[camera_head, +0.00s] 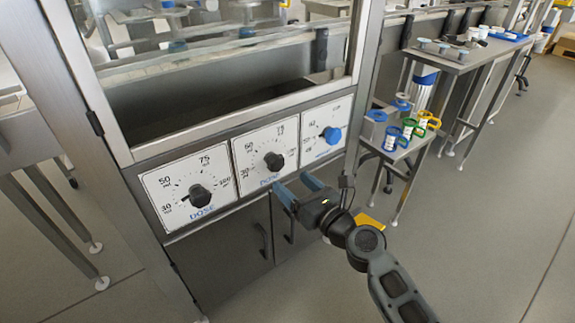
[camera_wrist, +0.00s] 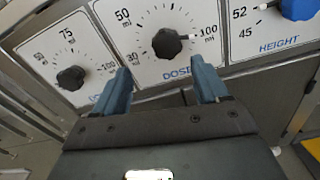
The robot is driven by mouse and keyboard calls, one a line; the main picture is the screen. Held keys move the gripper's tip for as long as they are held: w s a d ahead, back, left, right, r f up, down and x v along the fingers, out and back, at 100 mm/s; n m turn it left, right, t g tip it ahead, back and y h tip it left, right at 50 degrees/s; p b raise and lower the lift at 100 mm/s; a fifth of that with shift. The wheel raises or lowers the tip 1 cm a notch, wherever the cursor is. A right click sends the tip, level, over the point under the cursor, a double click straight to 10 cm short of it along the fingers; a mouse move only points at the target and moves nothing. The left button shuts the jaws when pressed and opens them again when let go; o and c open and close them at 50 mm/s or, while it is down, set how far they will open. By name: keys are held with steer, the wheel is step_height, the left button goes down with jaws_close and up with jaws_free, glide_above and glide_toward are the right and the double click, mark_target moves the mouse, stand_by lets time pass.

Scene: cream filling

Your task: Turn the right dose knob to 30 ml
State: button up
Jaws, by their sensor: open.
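The right dose knob (camera_head: 274,161) is a black round knob on the middle white dial panel, marked 30, 50, 75 and 100 ml. In the wrist view the knob (camera_wrist: 167,43) shows a pale mark on its right side, toward the 100 ml end. My gripper (camera_head: 291,185) is open and empty, below and in front of this panel. In the wrist view its two blue fingers (camera_wrist: 160,67) stand apart below the knob, one to each side, not touching it. The left dose knob (camera_head: 200,195) is a similar black knob on the left panel.
A blue height knob (camera_head: 331,134) sits on the panel to the right. Cabinet doors with dark handles (camera_head: 265,240) lie below the panels. A small side table (camera_head: 398,152) with cups and coloured rings stands at right. The floor there is clear.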

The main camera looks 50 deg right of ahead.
mark_target(279, 164)
steer(key=shift+m, duration=0.6)
steer(key=x, duration=0.4)
steer(key=d+x, duration=0.1)
steer(key=x, duration=0.4)
steer(key=shift+s+d+r, duration=0.1)
steer(key=shift+s+r, duration=0.1)
steer(key=c, duration=1)
steer(key=shift+o, duration=0.2)
steer(key=shift+n, duration=0.3)
